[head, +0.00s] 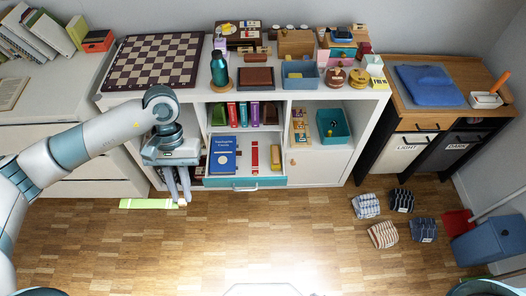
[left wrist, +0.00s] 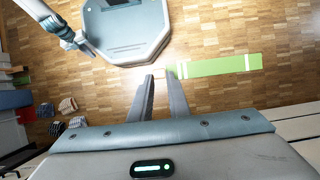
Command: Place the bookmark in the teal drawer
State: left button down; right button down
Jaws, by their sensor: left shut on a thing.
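The bookmark is a long light-green strip with white bands (head: 150,204). It also shows in the left wrist view (left wrist: 215,67), stretching right from the fingertips. My left gripper (head: 180,203) points down in front of the white shelf unit, shut on one end of the bookmark; its fingers also show in the left wrist view (left wrist: 160,76). The teal drawer (head: 258,183) is pulled open at the bottom of the shelf unit, to the right of my left gripper. A blue book (head: 223,155) and a red item (head: 255,157) lie in it.
The shelf top holds a chessboard (head: 155,61), a teal bottle (head: 219,69) and several boxes. Upright books (head: 243,114) stand in the compartment above the drawer. Several striped bundles (head: 383,234) lie on the floor at right. The floor before the drawer is clear.

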aim_at(245, 156)
jog(key=l+u, duration=0.15)
jog(key=l, duration=2.05)
